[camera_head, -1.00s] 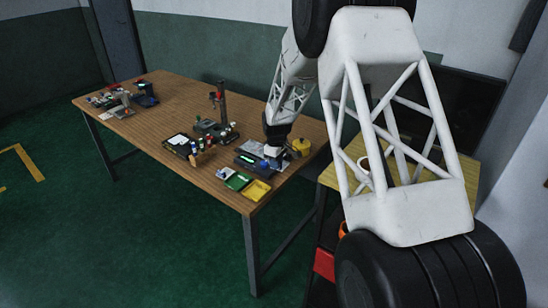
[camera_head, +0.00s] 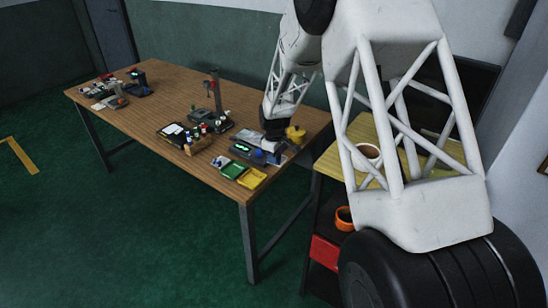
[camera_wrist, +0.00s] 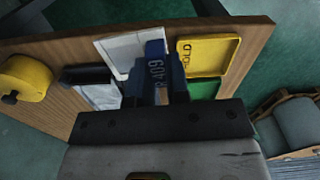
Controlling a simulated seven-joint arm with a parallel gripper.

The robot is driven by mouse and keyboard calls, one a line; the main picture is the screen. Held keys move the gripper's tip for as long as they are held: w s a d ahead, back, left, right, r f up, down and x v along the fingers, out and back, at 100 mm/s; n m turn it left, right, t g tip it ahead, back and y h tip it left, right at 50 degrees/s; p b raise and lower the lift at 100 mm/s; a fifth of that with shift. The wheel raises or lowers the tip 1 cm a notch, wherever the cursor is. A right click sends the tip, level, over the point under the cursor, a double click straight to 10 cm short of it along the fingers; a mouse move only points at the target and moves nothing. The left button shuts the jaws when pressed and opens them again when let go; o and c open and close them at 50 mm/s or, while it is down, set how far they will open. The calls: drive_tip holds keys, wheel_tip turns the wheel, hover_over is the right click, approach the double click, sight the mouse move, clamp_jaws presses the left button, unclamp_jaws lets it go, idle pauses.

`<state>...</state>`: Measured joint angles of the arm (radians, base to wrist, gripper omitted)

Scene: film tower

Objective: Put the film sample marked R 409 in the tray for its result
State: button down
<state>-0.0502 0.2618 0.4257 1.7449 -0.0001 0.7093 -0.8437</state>
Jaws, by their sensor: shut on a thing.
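My gripper (camera_wrist: 155,85) is shut on a dark blue film sample (camera_wrist: 156,52) marked 409, with the first letter only partly readable. The sample stands upright between the fingers in the wrist view. Ahead of it and to the right lies a yellow tray (camera_wrist: 226,48) lettered HOLD. A green tray (camera_wrist: 203,90) is beside it, partly hidden by my gripper. In the head view, the green tray (camera_head: 232,170) and the yellow tray (camera_head: 252,178) sit side by side at the near table edge. My gripper is behind them, small in that view.
A device with a green display (camera_head: 241,148) stands behind the trays. A yellow round object (camera_wrist: 26,78) and pale flat items (camera_wrist: 118,50) lie left of my gripper in the wrist view. A dark tray (camera_head: 172,133) and a stand (camera_head: 217,95) are farther left. The wooden table (camera_head: 165,90) has clear room beyond.

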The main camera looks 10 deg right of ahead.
drive_tip(key=shift+a, duration=0.1)
drive_tip(key=m, duration=0.1)
approach(229, 173)
drive_tip(key=shift+s+f, duration=0.1)
idle(0.5)
drive_tip(key=shift+f, duration=0.2)
drive_tip(key=shift+f, duration=2.55)
drive_tip(key=shift+f, duration=0.2)
idle(0.3)
drive_tip(key=shift+c, duration=2.3)
unclamp_jaws()
